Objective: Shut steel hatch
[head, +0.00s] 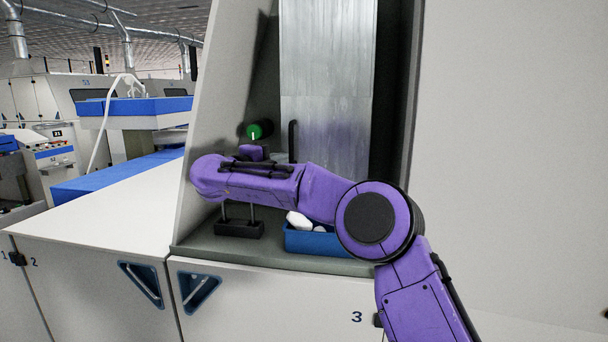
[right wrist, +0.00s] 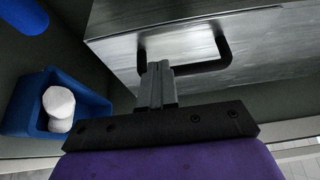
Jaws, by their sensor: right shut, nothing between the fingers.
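The steel hatch (head: 328,70) is a tall grey metal panel standing in the cabinet recess; a dark gap shows along its right side. Its black bar handle (head: 292,138) is near the panel's left edge. The handle also shows in the right wrist view (right wrist: 205,66). My right gripper (head: 280,157) is mostly hidden behind my purple forearm. In the right wrist view its two grey fingers (right wrist: 157,70) are pressed together, empty, beside the handle's left end and overlapping it in the picture. Whether they touch it I cannot tell. My left gripper is not in view.
A blue bin (head: 310,240) with white pieces stands on the recess floor below the hatch. Left of it is a black stand (head: 238,229) with two posts. A green cylinder (head: 260,129) is at the recess's left. Cabinet walls close in on both sides.

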